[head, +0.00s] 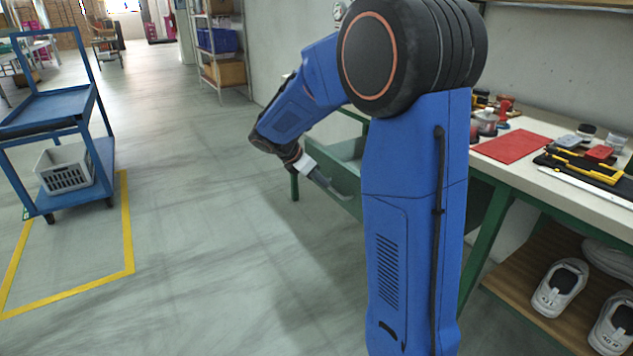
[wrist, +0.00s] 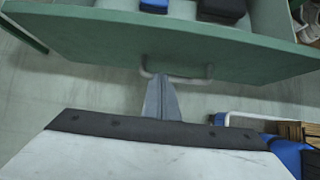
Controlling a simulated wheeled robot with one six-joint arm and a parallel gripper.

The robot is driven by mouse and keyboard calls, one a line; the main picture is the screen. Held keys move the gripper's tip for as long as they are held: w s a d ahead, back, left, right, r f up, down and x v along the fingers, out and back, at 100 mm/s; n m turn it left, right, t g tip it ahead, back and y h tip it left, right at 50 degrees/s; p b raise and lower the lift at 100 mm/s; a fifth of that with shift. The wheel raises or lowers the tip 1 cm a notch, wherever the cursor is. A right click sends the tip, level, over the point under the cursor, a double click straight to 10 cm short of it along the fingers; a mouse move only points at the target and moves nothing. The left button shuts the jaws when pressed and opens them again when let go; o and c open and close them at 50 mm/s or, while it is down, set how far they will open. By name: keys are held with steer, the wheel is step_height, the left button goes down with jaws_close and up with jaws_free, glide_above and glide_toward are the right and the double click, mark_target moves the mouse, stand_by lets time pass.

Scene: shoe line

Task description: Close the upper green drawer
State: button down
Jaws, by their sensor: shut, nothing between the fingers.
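The green drawer (head: 343,176) stands open, sticking out from under the workbench in the head view. In the wrist view its green front panel (wrist: 100,40) crosses the top, with a grey bar handle (wrist: 196,80) on it. Blue and dark items (wrist: 222,9) lie inside the drawer. My gripper (head: 340,193) is shut and empty, in front of the drawer. In the wrist view its fingertips (wrist: 161,80) are at the left part of the handle; I cannot tell whether they touch it. My arm hides the rest of the drawer in the head view.
The workbench (head: 529,124) holds a red mat (head: 511,146) and tools. White shoes (head: 560,287) sit on its lower shelf (head: 535,262). A blue cart (head: 103,158) with a grey basket (head: 66,176) stands left. The floor between cart and bench is clear.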

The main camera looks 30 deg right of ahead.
steer(key=shift+s+f, duration=0.1)
steer(key=shift+f, duration=0.25)
steer(key=d, duration=1.9)
steer(key=w+d, duration=0.1)
steer(key=d, duration=0.9)
steer(key=shift+w+d+r, duration=0.1)
steer(key=shift+d+r, duration=0.05)
steer(key=shift+d, duration=0.15)
steer(key=shift+a, duration=0.1)
